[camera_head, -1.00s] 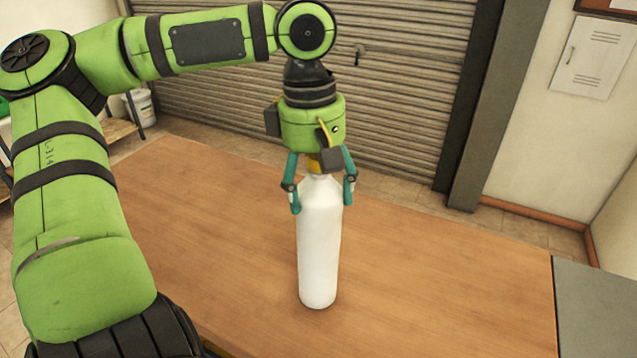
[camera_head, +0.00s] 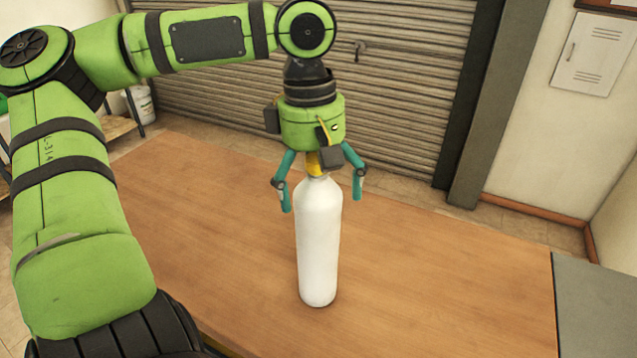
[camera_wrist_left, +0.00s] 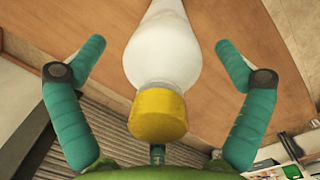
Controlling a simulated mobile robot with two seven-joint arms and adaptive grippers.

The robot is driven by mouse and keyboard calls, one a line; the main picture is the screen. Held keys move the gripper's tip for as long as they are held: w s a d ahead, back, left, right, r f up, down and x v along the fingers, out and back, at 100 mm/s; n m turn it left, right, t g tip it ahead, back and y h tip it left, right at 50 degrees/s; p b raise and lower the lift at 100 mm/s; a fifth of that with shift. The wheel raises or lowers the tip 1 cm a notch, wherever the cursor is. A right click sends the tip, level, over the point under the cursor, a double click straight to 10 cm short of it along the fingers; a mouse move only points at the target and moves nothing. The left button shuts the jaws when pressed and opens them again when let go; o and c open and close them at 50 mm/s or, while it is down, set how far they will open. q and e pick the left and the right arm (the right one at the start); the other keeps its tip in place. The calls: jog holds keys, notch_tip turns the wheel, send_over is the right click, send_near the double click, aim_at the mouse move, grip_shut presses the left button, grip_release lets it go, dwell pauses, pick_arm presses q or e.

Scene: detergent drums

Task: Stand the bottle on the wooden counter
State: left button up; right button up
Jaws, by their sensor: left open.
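A white bottle (camera_head: 319,245) with a yellow cap stands upright on the wooden counter (camera_head: 430,270), its base on the wood. My left gripper (camera_head: 320,203) points down over the bottle's top, its teal fingers spread wide on both sides of the shoulder. The gripper is open, and a gap shows between each finger and the bottle. In the left wrist view the yellow cap (camera_wrist_left: 158,112) and white body (camera_wrist_left: 162,50) lie between the open fingers without contact. The cap is partly hidden by the gripper in the head view. My right gripper is not in view.
A grey surface (camera_head: 600,300) adjoins the counter at the right. A roller shutter (camera_head: 400,90) stands behind, with a wall cabinet (camera_head: 592,55) at the upper right. A white bucket (camera_head: 142,104) is at the back left. The counter around the bottle is clear.

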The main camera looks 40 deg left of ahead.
pick_arm(q)
jog(key=r, duration=0.8)
jog(key=a+r, duration=0.1)
jog(key=r, duration=0.3)
jog(key=shift+s, duration=0.1)
